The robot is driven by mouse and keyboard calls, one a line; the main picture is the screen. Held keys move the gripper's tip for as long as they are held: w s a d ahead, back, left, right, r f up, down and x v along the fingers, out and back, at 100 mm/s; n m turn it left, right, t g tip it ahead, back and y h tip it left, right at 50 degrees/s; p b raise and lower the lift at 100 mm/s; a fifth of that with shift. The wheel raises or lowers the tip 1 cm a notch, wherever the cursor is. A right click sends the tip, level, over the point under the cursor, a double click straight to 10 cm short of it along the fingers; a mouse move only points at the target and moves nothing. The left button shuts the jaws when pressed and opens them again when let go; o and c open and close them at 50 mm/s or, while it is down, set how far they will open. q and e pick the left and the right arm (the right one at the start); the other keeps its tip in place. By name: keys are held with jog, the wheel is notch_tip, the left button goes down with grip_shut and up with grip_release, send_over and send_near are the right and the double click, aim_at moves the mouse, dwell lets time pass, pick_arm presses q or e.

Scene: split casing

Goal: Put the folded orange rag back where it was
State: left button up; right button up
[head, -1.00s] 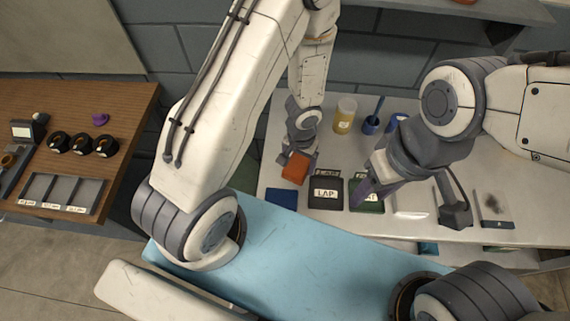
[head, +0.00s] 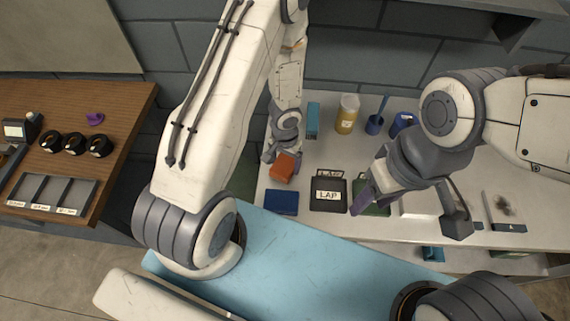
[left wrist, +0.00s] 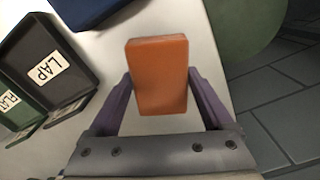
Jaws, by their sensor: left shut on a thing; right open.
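The folded orange rag (head: 285,167) is a small orange block, held in my left gripper (head: 277,156) above the white table, just behind the dark blue tray. In the left wrist view the rag (left wrist: 158,75) stands between the two purple fingers of my left gripper (left wrist: 158,97), which is shut on it. My right gripper (head: 410,208) is open over the right part of the table, near the green tray; nothing shows in it.
The dark blue tray (head: 281,203), the black LAP tray (head: 328,193) and a green tray (head: 372,204) stand in a row at the table's front. A wooden bench (head: 120,110) is at left.

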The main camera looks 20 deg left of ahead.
pick_arm(q)
jog(key=o, duration=1.1)
notch_tip(320, 180, up, 12)
jog(key=p, duration=1.2)
notch_tip(320, 180, up, 7)
jog(key=m, duration=0.1)
send_over(285, 163)
jog(key=w+d, duration=0.1)
jog(key=d, duration=0.2)
jog(key=s+d+r+m+t+y, duration=0.1)
jog(key=s+d+r, duration=0.15)
jog(key=r, duration=0.65)
jog(key=s+d+r+m, duration=0.1)
jog(key=s+d+r, duration=0.1)
jog(key=s+r, duration=0.2)
jog(key=s+d+r+m+h, duration=0.1)
jog(key=s+d+r, duration=0.1)
jog(key=s+r, duration=0.3)
jog(key=s+d+r+m+g+h, duration=0.1)
jog(key=s+d+r+m, duration=0.1)
jog(key=s, duration=0.5)
jog(key=shift+s+d+r, duration=0.15)
jog(key=shift+d+r, duration=0.1)
jog(key=shift+r, duration=0.35)
jog(key=shift+s+d+r, duration=0.1)
jog(key=shift+d+r, duration=0.15)
jog(key=shift+r, duration=0.3)
